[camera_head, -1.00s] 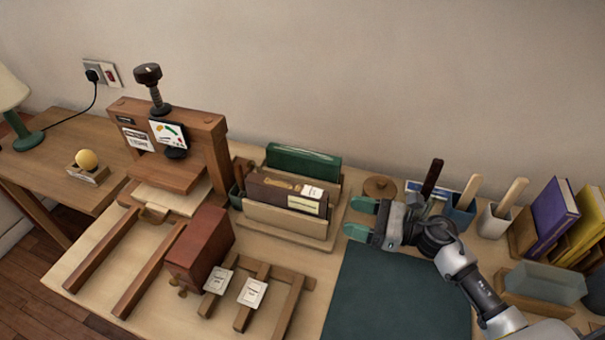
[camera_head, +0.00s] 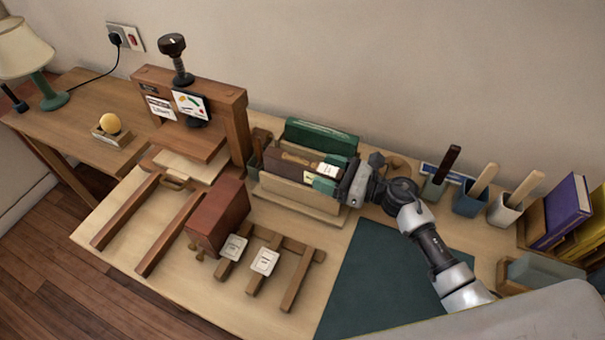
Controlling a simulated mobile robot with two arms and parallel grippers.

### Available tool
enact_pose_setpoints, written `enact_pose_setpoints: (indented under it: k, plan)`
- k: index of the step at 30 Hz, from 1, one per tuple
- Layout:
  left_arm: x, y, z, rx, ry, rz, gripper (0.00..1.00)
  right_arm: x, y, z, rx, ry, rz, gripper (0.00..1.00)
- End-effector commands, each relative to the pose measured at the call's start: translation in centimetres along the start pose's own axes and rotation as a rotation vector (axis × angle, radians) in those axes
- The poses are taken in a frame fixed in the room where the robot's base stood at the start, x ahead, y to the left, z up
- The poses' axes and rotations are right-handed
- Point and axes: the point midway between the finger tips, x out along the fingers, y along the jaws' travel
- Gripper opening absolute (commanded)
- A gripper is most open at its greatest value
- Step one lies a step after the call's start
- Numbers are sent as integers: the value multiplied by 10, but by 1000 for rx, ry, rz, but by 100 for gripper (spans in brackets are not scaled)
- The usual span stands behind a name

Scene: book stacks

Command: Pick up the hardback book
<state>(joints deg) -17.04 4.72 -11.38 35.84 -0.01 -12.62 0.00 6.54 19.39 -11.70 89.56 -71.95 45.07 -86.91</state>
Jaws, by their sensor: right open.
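A dark brown book (camera_head: 282,167) with a pale label stands spine-up in a wooden rack (camera_head: 300,200). A green book (camera_head: 318,137) stands behind it in the same rack. A red-brown block-like book (camera_head: 218,217) sits to the front left, near the wooden bars. The frames do not show which one is the hardback book. My right gripper (camera_head: 323,178) is open at the right end of the brown book, its green-tipped fingers pointing left. One finger looks to be on each side of the book; contact cannot be told. My left gripper is not in view.
A wooden press (camera_head: 238,115) with a tall black-knobbed screw stands left of the rack. Cups with tools (camera_head: 470,200) and purple and yellow books (camera_head: 568,212) are at the right. A dark green mat (camera_head: 375,280) lies clear in front, under my right arm.

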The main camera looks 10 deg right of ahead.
Motion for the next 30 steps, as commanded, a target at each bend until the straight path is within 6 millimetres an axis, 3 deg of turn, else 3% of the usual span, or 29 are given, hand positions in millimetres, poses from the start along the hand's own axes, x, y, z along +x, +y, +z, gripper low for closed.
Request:
enact_pose_setpoints:
  k: [8, 21, 30]
  plan:
    - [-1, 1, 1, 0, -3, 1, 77, 5, 0, -1, 0, 1, 0, 64]
    - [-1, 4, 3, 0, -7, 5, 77, 5, 0, -1, 1, 0, 0, 0]
    - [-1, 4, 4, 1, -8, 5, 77, 5, 0, 1, -1, -3, 0, 0]
